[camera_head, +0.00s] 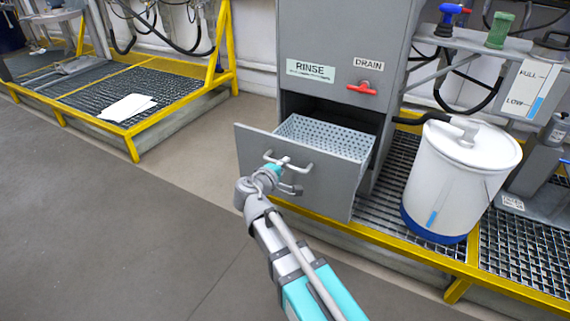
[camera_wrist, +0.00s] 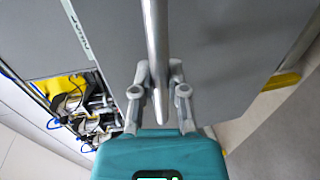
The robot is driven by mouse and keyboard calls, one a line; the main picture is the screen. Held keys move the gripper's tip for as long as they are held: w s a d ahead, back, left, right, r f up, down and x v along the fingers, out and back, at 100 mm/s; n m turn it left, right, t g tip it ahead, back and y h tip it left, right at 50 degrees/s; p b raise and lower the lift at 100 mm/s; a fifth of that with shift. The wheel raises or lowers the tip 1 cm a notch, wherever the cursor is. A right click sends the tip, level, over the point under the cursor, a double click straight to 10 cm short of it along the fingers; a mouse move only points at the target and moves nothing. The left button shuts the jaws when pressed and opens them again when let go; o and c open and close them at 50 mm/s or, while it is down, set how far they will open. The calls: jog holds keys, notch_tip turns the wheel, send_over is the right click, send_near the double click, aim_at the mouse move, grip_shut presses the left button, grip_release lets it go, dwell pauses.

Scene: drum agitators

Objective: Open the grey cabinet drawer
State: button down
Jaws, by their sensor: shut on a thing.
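The grey cabinet (camera_head: 345,42) stands at the centre of the head view, with a RINSE label on its front. Its drawer (camera_head: 335,186) is pulled well out, and a perforated insert (camera_head: 318,137) shows inside. The drawer has a pale bar handle (camera_head: 300,168). My gripper (camera_head: 280,166) is at the drawer front, shut on this handle. In the wrist view the handle (camera_wrist: 154,45) runs down between the two fingers (camera_wrist: 160,95), in front of the grey drawer face. The exact finger contact is small in the head view.
A red DRAIN valve (camera_head: 362,88) sits on the cabinet above the drawer. A white drum (camera_head: 455,180) stands on the grating to the right. A yellow-edged platform (camera_head: 130,150) with a white sheet (camera_head: 126,107) is at the left. The grey floor (camera_head: 110,230) is clear.

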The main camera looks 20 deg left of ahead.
jog(key=shift+a, duration=0.1)
jog(key=c, duration=0.6)
grip_release()
jog(key=shift+c, duration=0.2)
jog(key=shift+s, duration=0.15)
